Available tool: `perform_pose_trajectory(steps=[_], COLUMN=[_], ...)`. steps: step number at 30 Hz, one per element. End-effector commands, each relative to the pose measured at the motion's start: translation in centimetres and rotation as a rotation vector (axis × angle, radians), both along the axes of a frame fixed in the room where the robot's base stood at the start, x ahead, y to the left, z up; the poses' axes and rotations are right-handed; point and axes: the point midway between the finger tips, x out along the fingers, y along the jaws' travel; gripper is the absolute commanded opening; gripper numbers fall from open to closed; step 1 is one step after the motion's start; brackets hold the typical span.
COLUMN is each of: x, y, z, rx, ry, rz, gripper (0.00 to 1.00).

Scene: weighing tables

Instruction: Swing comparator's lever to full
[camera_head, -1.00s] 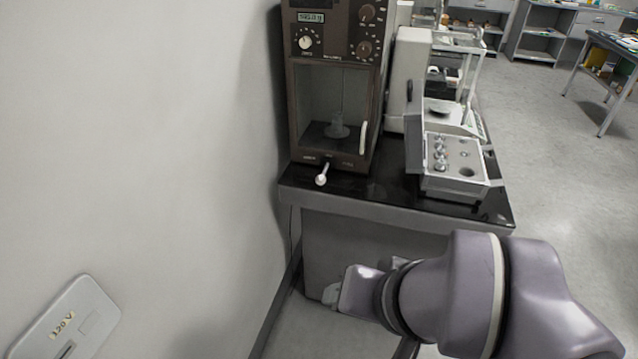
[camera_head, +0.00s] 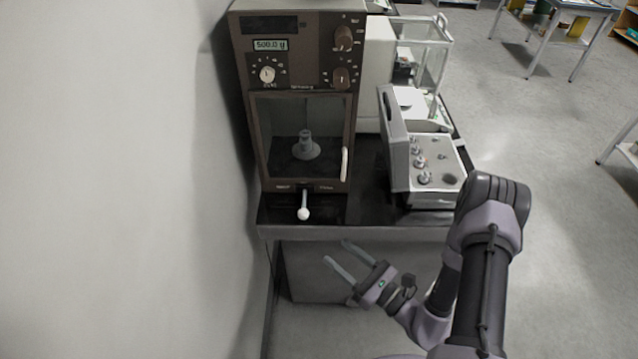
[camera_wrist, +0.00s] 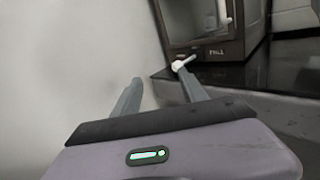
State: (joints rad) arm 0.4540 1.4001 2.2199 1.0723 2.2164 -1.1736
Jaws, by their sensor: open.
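The comparator (camera_head: 298,138) is a brown balance cabinet with a glass-fronted chamber, standing on the black-topped table against the wall. A grey weight (camera_head: 306,146) stands inside it. Its lever (camera_head: 303,208) sticks out at the bottom front and ends in a white knob. My gripper (camera_head: 336,250) is open and empty, below and in front of the table edge, apart from the lever. In the wrist view my gripper (camera_wrist: 160,85) points toward the cabinet.
An open weight box (camera_head: 433,190) with several metal weights sits on the table right of the comparator. A second balance (camera_head: 423,85) with a glass case stands behind it. The wall (camera_head: 130,180) is close on the left. Floor is open on the right.

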Motion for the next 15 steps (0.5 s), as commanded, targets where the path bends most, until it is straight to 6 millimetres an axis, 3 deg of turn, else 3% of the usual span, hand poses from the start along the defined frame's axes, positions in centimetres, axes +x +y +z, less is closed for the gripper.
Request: perform_pose_trajectory(steps=[3, 6, 15], x=[-0.6, -0.1, 6.5], y=[-1.4, -1.1, 4.1], z=[-2.9, -3.7, -3.7], rx=[0.007, 0.004, 0.005], ry=[0.064, 0.073, 0.065], rz=[-0.115, -0.132, -0.122], gripper=[0.51, 0.51, 0.51])
